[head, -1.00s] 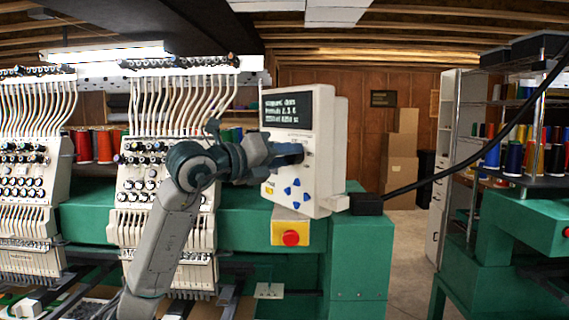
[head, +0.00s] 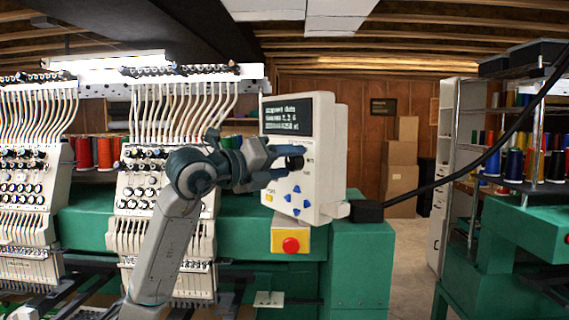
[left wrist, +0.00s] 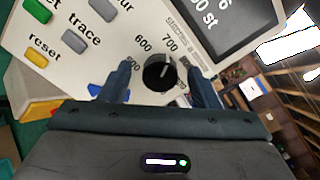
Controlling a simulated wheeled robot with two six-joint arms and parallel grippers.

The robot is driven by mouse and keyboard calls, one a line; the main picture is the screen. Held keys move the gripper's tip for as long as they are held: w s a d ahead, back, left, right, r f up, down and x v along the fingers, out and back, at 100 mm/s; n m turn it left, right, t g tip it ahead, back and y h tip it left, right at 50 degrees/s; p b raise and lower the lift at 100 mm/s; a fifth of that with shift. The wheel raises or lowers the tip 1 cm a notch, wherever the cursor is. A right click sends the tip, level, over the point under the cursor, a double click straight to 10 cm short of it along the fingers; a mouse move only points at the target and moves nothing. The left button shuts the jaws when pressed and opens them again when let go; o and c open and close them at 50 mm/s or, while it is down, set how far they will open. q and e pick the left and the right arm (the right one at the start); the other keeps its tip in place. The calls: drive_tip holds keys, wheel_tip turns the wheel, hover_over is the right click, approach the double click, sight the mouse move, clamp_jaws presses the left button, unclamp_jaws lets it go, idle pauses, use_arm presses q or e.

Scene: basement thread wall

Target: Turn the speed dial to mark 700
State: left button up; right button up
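The control panel (head: 330,150) stands upright on the green machine, with a lit screen (head: 286,115) above the dial. The black speed dial (left wrist: 158,73) sits in the middle of the left wrist view, with 600 printed to its upper left and 700 to its upper right. Its pale pointer line seems to point up toward 700; the exact angle is hard to tell. My left gripper (left wrist: 158,65) is open, a finger on each side of the dial, with gaps showing. In the head view the left gripper (head: 290,160) is at the panel face. My right gripper is not in view.
Blue arrow buttons (head: 293,199) lie below the dial, and a red stop button (head: 291,245) on a yellow box is under the panel. Embroidery heads (head: 165,180) stand to the left. A black cable (head: 450,170) runs right from the panel's base.

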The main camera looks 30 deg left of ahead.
use_arm(q)
drive_tip(key=shift+s+a+f+b, duration=0.1)
drive_tip(key=shift+s+a+b, duration=0.05)
drive_tip(key=shift+s+b, duration=0.25)
drive_tip(key=b+v, duration=0.5)
drive_tip(key=v, duration=0.5)
drive_tip(key=shift+b, duration=0.3)
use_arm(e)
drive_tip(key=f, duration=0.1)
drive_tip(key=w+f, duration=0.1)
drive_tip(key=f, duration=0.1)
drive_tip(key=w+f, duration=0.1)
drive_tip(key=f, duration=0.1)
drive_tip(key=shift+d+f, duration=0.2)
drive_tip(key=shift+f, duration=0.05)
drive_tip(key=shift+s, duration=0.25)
